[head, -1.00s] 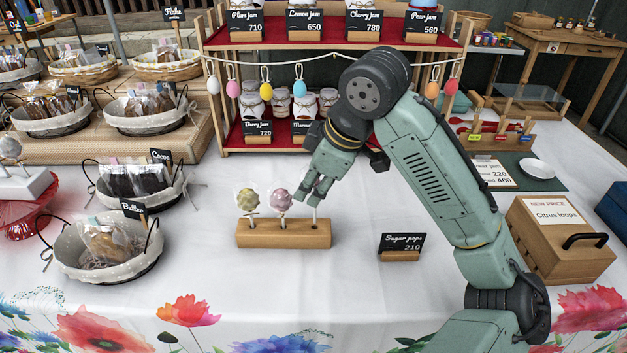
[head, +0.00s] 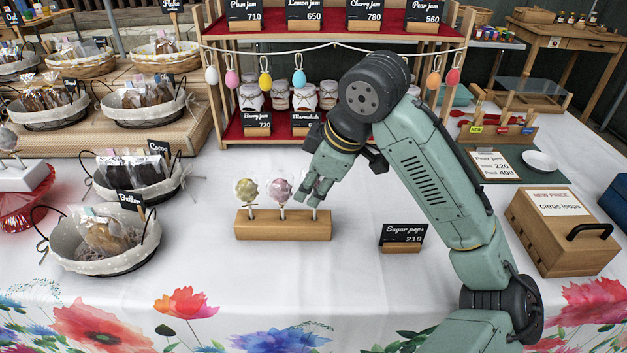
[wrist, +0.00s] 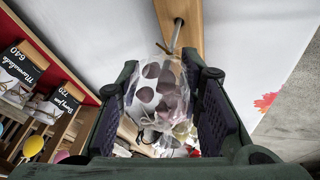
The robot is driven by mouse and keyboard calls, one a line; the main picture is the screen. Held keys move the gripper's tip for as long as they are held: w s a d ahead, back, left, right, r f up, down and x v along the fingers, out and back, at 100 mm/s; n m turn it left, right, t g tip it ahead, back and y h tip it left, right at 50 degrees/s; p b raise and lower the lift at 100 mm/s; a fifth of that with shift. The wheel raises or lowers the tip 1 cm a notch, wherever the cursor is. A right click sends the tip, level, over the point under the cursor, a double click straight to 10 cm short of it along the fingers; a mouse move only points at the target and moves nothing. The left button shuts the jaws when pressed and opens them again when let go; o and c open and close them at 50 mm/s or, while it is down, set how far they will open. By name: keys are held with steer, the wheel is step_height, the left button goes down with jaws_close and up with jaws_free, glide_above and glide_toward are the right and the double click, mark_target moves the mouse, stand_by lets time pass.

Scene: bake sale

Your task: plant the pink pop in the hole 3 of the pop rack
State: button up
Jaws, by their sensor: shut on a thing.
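The wooden pop rack (head: 283,230) stands on the white cloth in the head view. A yellow-green pop (head: 246,191) stands at its left, and a pink pop (head: 280,190) stands upright in the middle. My gripper (head: 311,196) is over the rack's right end, just right of the pink pop. In the wrist view, my gripper (wrist: 165,95) is shut on a clear-wrapped pale pop with dark mauve spots (wrist: 155,95). Its stick (wrist: 176,36) meets a hole in the rack (wrist: 185,45); how deep it sits cannot be told. My fingers hide its head in the head view.
The sugar pops sign (head: 402,236) stands right of the rack, and the citrus loops box (head: 562,232) is further right. The jam shelf (head: 225,122) is behind my gripper. Baskets (head: 105,262) of wrapped goods line the left. The cloth in front of the rack is clear.

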steer(key=shift+f+b, duration=0.6)
steer(key=shift+f, duration=0.45)
steer(key=o, duration=0.8)
steer(key=shift+r, duration=0.1)
steer(key=v, duration=1.2)
steer(key=shift+s, duration=0.1)
